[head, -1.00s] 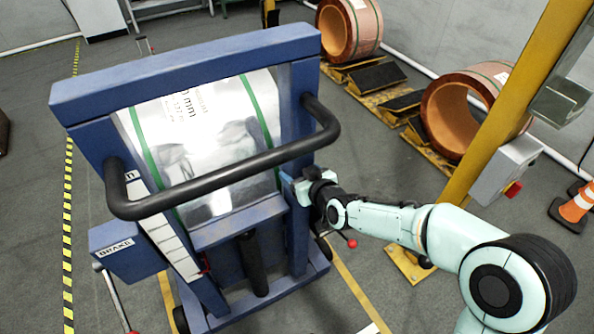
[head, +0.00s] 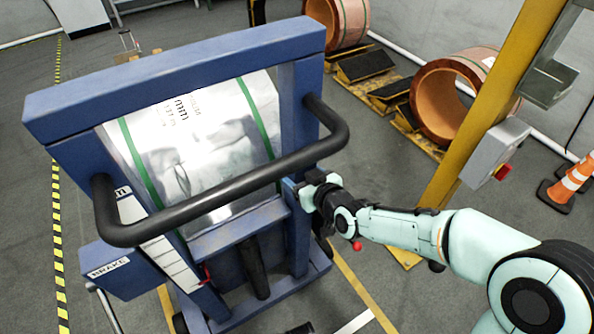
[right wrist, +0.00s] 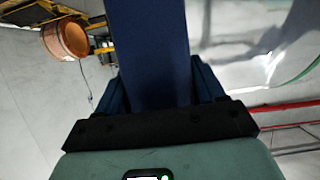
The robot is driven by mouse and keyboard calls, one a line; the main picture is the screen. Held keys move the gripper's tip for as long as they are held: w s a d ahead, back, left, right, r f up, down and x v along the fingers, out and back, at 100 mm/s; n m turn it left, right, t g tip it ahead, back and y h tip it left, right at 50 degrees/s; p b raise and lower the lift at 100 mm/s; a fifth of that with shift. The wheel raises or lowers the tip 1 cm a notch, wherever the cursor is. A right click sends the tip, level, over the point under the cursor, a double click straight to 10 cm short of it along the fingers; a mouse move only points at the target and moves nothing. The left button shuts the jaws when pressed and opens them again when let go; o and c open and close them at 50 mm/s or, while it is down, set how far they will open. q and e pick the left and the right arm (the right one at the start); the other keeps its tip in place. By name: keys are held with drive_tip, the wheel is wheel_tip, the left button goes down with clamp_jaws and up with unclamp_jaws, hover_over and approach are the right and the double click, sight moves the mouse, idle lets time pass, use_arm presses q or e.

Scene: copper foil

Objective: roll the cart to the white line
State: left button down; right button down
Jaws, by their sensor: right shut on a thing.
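The blue cart (head: 110,88) stands in the middle of the head view, with a black push handle (head: 225,190) and a silver foil-wrapped roll with green straps (head: 190,135). My right gripper (head: 312,190) is shut on the cart's right upright (head: 292,130), below the handle. The right wrist view shows the blue upright (right wrist: 150,50) rising from between my dark fingers; the fingertips' contact is hidden. A short piece of the white line (head: 355,323) shows on the floor at the bottom edge, right of the cart's base. My left gripper is not in view.
A yellow post (head: 485,110) with a grey control box (head: 495,152) stands to the right. An orange cone (head: 572,185) and copper rolls (head: 440,105) on pallets lie beyond. A yellow-black floor stripe (head: 57,230) runs along the left. Grey floor is open at the far left.

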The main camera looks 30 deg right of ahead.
drive_tip(key=s, duration=0.9)
drive_tip(key=shift+s+d+b, duration=0.15)
drive_tip(key=shift+d+b, duration=0.3)
idle(0.7)
idle(0.9)
